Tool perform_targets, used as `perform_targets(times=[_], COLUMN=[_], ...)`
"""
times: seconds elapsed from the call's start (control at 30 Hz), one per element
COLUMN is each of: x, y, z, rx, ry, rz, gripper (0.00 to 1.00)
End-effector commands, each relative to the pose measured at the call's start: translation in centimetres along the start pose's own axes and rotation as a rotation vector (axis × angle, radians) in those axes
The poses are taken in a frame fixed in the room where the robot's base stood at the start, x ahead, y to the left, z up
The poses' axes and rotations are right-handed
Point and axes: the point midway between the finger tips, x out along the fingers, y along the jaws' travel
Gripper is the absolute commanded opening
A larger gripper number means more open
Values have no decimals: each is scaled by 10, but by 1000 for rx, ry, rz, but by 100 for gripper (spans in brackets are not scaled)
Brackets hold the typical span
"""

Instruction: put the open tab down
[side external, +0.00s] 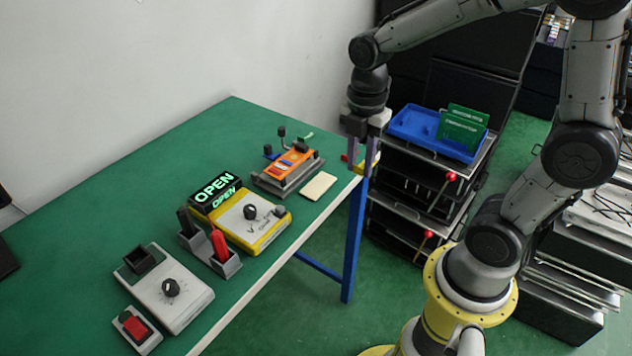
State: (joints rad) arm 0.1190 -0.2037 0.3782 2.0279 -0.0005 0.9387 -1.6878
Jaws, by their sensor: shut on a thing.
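The black OPEN sign (214,188) with glowing green letters stands upright at the back of a yellow-edged box (250,221) with a black knob, on the green table. My gripper (361,168) is well to the right of the sign, pointing down at the table's right edge. It is shut on a small yellow-and-red piece (374,163), mostly hidden by the fingers. I cannot tell what this piece is or whether it touches the table.
An orange fixture (288,164) with small levers and a cream plate (318,186) lie left of my gripper. A red-and-black lever block (218,249), grey knob box (164,290) and red switch (136,328) stand nearer. A blue tray (416,127) sits on a rack at right.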

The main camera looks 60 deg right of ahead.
Motion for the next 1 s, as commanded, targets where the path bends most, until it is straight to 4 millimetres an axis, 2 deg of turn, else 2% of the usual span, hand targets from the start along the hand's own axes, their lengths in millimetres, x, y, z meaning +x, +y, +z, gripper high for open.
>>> perform_targets(times=[0.37, 0.5, 0.7, 0.87, 1.0], x=[38, 64, 86, 92, 107], y=[81, 100, 119, 125, 127], z=[10, 12, 15, 15, 16], rx=[0, 0, 0, 0, 0], ry=[1, 1, 0, 0, 1], rz=[-4, -6, -2, -1, -5], gripper=[0, 0, 0, 0, 0])
